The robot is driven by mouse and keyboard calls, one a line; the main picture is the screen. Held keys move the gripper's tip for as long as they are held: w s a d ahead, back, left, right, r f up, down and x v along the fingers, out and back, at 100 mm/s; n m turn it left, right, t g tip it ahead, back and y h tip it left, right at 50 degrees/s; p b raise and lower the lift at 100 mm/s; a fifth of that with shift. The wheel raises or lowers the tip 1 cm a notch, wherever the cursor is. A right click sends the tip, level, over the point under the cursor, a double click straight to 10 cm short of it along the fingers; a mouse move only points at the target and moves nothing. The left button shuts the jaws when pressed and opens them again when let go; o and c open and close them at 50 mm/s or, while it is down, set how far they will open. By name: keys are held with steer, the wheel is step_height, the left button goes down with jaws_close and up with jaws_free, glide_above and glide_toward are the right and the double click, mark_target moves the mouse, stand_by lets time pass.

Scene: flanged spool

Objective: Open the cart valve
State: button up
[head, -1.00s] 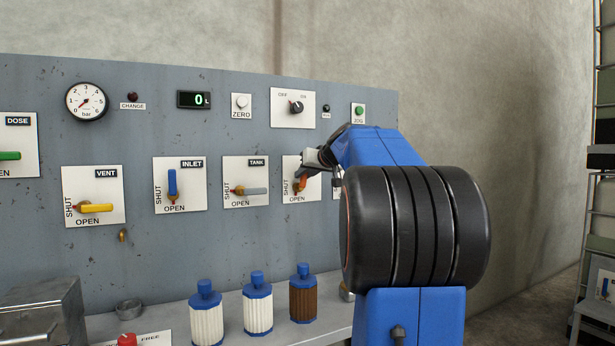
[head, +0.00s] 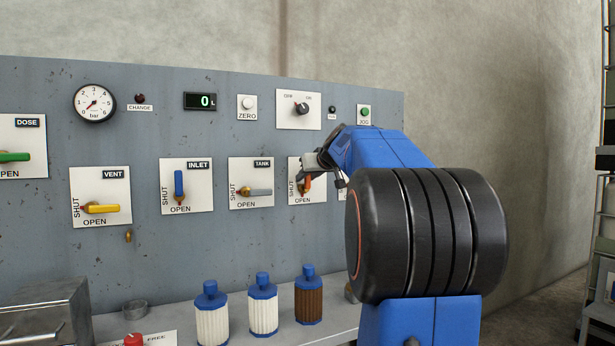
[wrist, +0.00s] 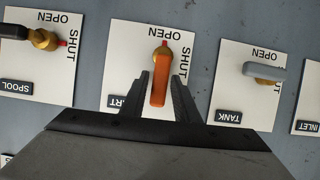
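The cart valve's orange lever (wrist: 158,88) sits on a white plate whose label, partly hidden, reads "RT" in the wrist view. The wrist view is upside down. The lever's red tip (wrist: 164,43) points to the word OPEN, and its handle stands upright on the panel. My gripper (wrist: 161,78) has one finger on each side of the handle, with narrow gaps showing, so it looks open around it. In the head view the orange lever (head: 307,183) is partly hidden behind my gripper (head: 309,172).
The grey tank lever (head: 258,192) and black spool lever (wrist: 16,32) are on neighbouring plates. The blue inlet lever (head: 179,184) stands upright; the yellow vent lever (head: 102,208) lies level. Blue-capped filters (head: 263,304) stand on the shelf below. The display (head: 201,101) reads 0.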

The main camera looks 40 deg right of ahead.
steer(key=shift+o, duration=0.2)
steer(key=shift+r, duration=0.1)
steer(key=shift+s+r, duration=0.1)
steer(key=shift+s, duration=0.15)
steer(key=v, duration=1.7)
steer(key=shift+a, duration=0.15)
